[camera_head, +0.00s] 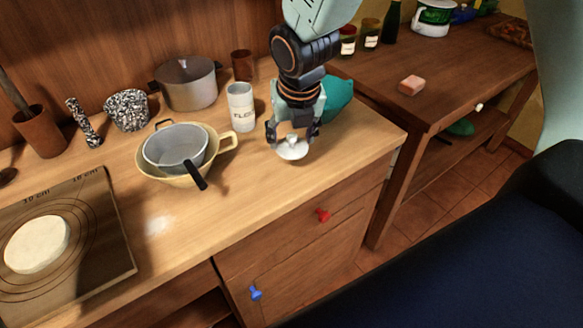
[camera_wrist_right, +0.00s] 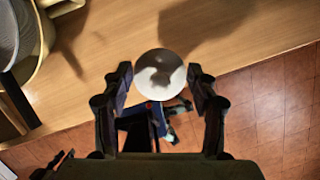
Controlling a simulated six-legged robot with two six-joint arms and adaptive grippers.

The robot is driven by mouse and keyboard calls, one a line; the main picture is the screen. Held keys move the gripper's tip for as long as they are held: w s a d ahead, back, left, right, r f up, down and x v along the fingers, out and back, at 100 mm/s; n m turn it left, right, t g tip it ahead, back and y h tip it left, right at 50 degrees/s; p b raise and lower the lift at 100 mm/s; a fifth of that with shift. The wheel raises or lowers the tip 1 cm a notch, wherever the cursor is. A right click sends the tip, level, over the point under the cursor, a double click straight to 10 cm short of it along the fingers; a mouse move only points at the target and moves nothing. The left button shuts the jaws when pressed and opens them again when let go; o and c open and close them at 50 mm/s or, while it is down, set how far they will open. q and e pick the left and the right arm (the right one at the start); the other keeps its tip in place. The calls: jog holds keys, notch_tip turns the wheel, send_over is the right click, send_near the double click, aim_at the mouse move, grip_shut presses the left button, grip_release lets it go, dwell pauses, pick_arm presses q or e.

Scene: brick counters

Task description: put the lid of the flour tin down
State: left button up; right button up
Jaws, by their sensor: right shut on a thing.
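The white flour tin (camera_head: 240,108) stands upright on the wooden counter, with dark lettering on its side. My right gripper (camera_head: 293,134) is right of the tin and nearer the counter's front. It points down and is shut on the round white lid (camera_head: 292,151) by its small knob. In the right wrist view, the lid (camera_wrist_right: 159,68) shows pale between the two fingertips (camera_wrist_right: 160,80). I cannot tell whether the lid touches the counter or hangs above it. My left gripper is not in view.
A big pot (camera_head: 187,82) is at the back. Bare counter (camera_head: 250,190) lies in front.

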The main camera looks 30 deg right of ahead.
aim_at(292, 147)
jog(key=x, duration=0.2)
jog(key=b+x, duration=0.1)
jog(key=shift+s+f, duration=0.25)
jog(key=f+b, duration=0.2)
jog(key=f, duration=0.1)
jog(key=shift+s+a+f+b, duration=0.1)
jog(key=shift+s+f+b, duration=0.1)
jog(key=shift+s+b, duration=0.1)
jog(key=shift+w+f, duration=0.1)
jog(key=shift+f, duration=0.25)
jog(key=shift+w, duration=0.15)
jog(key=shift+f, duration=0.1)
jog(key=o, duration=1)
jog(key=shift+c, duration=0.2)
